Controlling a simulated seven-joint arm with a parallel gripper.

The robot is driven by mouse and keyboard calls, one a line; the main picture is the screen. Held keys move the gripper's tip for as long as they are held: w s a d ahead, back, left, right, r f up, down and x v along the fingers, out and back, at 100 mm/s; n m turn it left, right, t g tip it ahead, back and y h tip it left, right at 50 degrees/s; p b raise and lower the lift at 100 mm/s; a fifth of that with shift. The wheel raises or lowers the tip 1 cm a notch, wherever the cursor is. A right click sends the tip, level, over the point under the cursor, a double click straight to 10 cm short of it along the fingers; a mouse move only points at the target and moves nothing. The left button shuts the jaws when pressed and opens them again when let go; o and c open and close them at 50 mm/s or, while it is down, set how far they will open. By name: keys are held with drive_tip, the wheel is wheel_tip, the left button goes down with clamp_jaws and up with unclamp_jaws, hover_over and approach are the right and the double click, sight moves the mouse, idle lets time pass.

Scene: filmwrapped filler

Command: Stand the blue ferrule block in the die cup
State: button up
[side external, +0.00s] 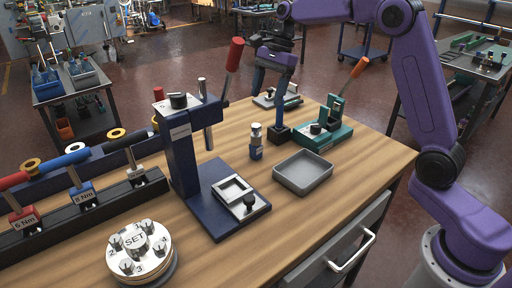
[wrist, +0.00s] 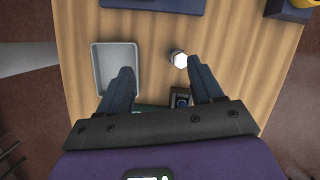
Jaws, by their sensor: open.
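The blue ferrule block (side external: 256,152) stands upright on the table, with a silver metal top and a pale label. In the wrist view its pale six-sided top (wrist: 179,60) shows just inside the right fingertip. What looks like the die cup (side external: 233,190) is a pale square frame with an open middle, on the blue base of the press. My gripper (side external: 269,106) is open and empty, pointing down behind the block in the side view. In the wrist view its fingers (wrist: 159,66) are wide apart. The cup is not clearly visible there.
A grey tray (side external: 303,190) lies right of the block. A small dark block (wrist: 181,98) sits near the gripper, and a green fixture (side external: 325,138) stands behind the tray. The press column (side external: 180,150) rises beside the cup. A SET dial (side external: 140,262) stands at front left.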

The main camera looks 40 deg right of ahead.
sight(256, 134)
drive_tip(key=w+d+m, duration=0.4)
drive_tip(key=d, duration=0.1)
drive_tip(key=shift+y, duration=0.4)
drive_tip(key=x, duration=1.2)
drive_tip(key=shift+w+f, duration=0.1)
drive_tip(key=shift+w, duration=0.15)
drive_tip(key=shift+t, duration=0.3)
drive_tip(key=shift+s+d+x, duration=0.1)
drive_tip(key=shift+d+x, duration=0.05)
drive_tip(key=shift+x, duration=0.75)
drive_tip(key=shift+s+d+x, duration=0.1)
drive_tip(key=shift+d+x, duration=0.05)
drive_tip(key=shift+x, duration=0.7)
drive_tip(key=shift+s+d+x, duration=0.1)
drive_tip(key=shift+d+x, duration=0.05)
drive_tip(key=shift+x, duration=0.75)
drive_tip(key=shift+f, duration=0.2)
drive_tip(key=c, duration=1.2)
